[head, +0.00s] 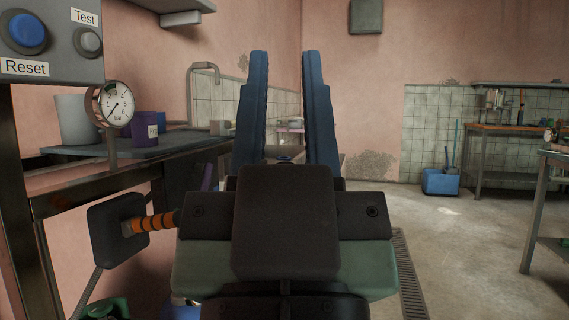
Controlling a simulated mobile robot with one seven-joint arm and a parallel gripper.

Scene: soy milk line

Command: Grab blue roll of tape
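My gripper (285,60) is in the middle of the head view, with two long blue fingers pointing up and away from me. The fingers stand apart with nothing held between them. I cannot clearly make out a blue roll of tape.
At left are a panel (50,40) with buttons, a pressure gauge (115,105) and a dark shelf (130,147) holding a grey cup (76,120) and purple container (148,122). An orange-and-black handle (155,222) juts out close by. Floor (450,240) at right is open.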

